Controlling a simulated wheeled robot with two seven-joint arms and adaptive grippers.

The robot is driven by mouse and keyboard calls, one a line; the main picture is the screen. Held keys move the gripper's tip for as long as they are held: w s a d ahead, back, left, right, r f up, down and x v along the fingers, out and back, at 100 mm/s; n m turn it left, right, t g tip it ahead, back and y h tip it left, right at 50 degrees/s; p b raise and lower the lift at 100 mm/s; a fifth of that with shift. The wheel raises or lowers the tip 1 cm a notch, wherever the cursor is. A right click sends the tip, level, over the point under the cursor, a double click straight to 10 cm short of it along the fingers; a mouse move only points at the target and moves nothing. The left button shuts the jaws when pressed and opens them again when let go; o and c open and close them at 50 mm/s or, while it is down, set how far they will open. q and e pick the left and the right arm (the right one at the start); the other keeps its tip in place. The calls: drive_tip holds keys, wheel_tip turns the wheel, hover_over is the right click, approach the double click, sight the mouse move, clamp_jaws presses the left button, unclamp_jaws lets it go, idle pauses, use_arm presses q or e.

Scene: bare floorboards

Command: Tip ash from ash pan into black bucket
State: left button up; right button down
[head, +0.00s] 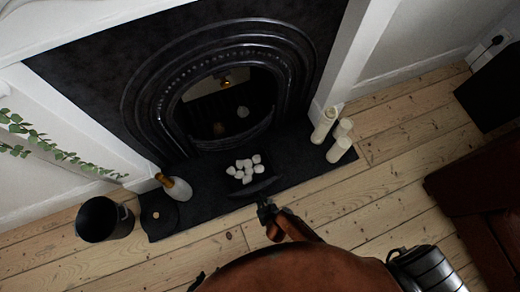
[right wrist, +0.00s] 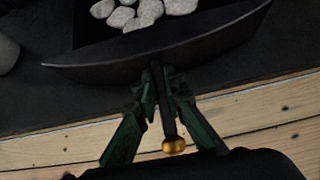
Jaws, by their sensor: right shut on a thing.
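The black ash pan (head: 262,186) sits on the dark hearth in front of the fireplace, with several whitish lumps (head: 244,168) in it. My right gripper (head: 266,209) is shut on the pan's front handle. In the right wrist view the fingers (right wrist: 163,100) close around the thin dark handle, whose brass knob (right wrist: 174,146) sticks out below. The pan's curved front wall (right wrist: 170,50) and the lumps (right wrist: 140,12) show above. The black bucket (head: 105,221) stands upright on the floorboards at the left. A small dark tip at the bottom edge may be my left gripper (head: 197,281); its jaws are unclear.
A black round lid-like disc with a knob (head: 158,214) and a pale object with a wooden handle (head: 176,188) lie between bucket and pan. Cream candles (head: 339,149) stand at the hearth's right end. A brown leather seat (head: 480,200) is at the right. Floorboards in front are clear.

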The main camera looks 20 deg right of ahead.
drive_tip(key=shift+s, duration=0.2)
drive_tip(key=shift+d, duration=0.1)
drive_tip(key=c, duration=1.9)
unclamp_jaws()
drive_tip(key=shift+c, duration=0.2)
drive_tip(key=v, duration=1.2)
